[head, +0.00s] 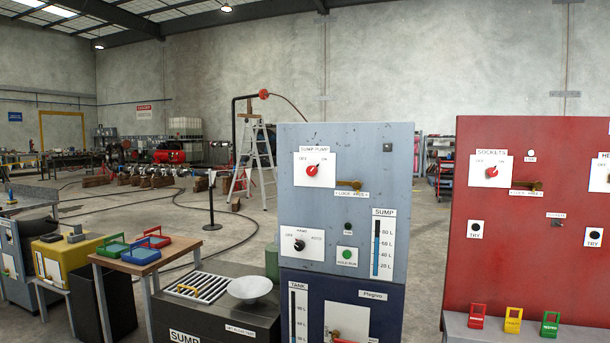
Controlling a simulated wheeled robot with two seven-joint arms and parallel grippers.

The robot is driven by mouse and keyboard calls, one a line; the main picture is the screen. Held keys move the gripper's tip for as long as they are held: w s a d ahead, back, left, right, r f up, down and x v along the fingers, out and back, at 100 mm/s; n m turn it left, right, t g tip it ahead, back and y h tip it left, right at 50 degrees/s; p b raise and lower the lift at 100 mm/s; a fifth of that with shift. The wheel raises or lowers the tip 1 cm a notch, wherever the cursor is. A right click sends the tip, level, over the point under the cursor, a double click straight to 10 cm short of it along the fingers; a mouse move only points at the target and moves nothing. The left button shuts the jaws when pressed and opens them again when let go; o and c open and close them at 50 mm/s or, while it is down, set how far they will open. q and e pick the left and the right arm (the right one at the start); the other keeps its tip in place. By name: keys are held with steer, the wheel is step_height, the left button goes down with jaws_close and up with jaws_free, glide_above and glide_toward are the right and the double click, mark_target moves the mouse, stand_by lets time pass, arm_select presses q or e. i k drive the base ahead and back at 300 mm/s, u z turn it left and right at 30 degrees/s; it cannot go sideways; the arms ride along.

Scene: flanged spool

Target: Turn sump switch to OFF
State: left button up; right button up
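The sump pump switch (312,170) is a small red knob on a white plate marked OFF at the left and ON at the right. Its pointer seems to tilt up and right, toward ON, though it is small in the picture. It sits at the upper left of the grey SUMP panel (345,225) in the head view. A brass-coloured hasp (350,185) with a LOCK HERE label is just right of and below it. Neither of my grippers is in view, and nothing covers the switch.
A black selector (299,245) and a green button (347,255) are lower on the grey panel. A red panel (540,240) stands right, with red (477,316), yellow (513,320) and green (550,323) padlocks on its ledge.

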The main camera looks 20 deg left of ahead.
mark_target(311, 170)
steer(key=u, duration=1.5)
steer(key=i, duration=1.6)
steer(key=z, duration=0.6)
steer(key=i, duration=1.25)
steer(key=z, duration=0.95)
